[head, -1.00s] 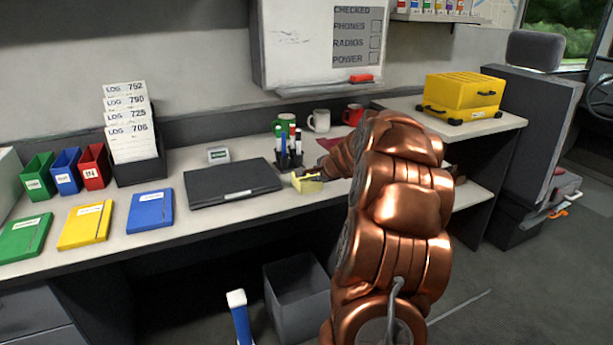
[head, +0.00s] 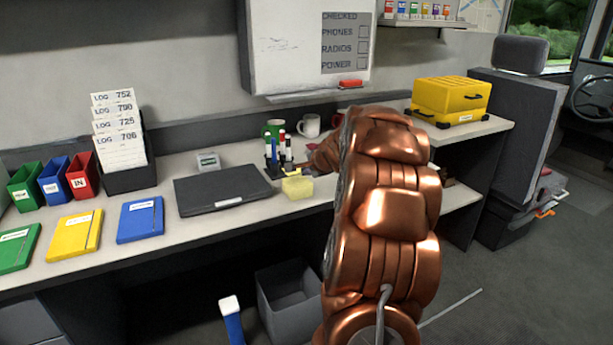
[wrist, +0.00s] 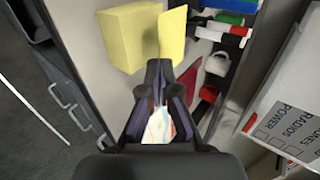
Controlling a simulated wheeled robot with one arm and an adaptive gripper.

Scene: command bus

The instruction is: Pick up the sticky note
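A yellow sticky note pad (head: 297,188) sits on the desk beside the black laptop. It also shows in the wrist view (wrist: 128,38) as a thick block. A single yellow sticky note (wrist: 172,34) stands at my fingertips in the wrist view, apart from the block's right side. My gripper (wrist: 160,68) has its fingertips close together at the lower edge of that sheet and appears shut on it.
The closed laptop (head: 225,190) lies to the left. A yellow case (head: 450,97) is on the shelf at right. A grey bin (head: 290,300) stands below the desk.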

